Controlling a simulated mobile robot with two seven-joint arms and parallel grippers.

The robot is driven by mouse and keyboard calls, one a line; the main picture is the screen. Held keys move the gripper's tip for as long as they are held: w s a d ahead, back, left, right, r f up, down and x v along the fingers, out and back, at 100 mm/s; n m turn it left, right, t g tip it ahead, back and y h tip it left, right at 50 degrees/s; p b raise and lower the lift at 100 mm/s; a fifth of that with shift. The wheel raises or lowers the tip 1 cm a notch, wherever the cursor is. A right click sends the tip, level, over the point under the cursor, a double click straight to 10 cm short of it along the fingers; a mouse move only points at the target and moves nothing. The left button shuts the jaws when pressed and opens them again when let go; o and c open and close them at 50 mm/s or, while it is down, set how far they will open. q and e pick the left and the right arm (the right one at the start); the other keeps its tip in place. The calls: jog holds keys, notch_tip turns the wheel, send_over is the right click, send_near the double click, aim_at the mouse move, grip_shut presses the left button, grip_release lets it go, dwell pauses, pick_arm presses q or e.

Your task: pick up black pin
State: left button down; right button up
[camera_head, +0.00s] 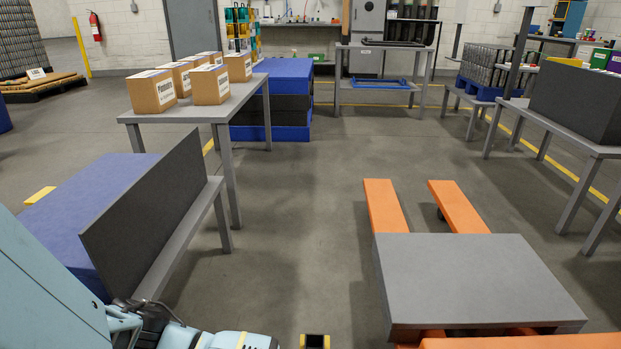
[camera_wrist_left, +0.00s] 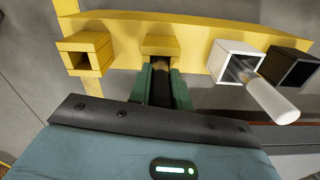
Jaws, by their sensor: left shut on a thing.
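In the left wrist view my left gripper (camera_wrist_left: 161,78) has its green fingers shut on a dark, narrow thing that looks like the black pin (camera_wrist_left: 160,95). The fingers largely hide it, and its far end is in front of a yellow square socket (camera_wrist_left: 161,45). I cannot tell whether that end is inside the socket or just outside. In the head view part of my left arm shows at the lower left, and the fingers are out of sight. My right gripper is in neither view.
The yellow bar (camera_wrist_left: 200,22) also carries an open yellow socket (camera_wrist_left: 85,55), a white socket (camera_wrist_left: 226,54) with a white pin (camera_wrist_left: 272,100) sticking out, and an open black socket (camera_wrist_left: 291,68).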

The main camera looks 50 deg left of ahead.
pick_arm(q)
notch_tip(320, 180, up, 9)
jog(key=p, duration=0.5)
jog(key=shift+r, duration=0.5)
jog(key=shift+w, duration=0.1)
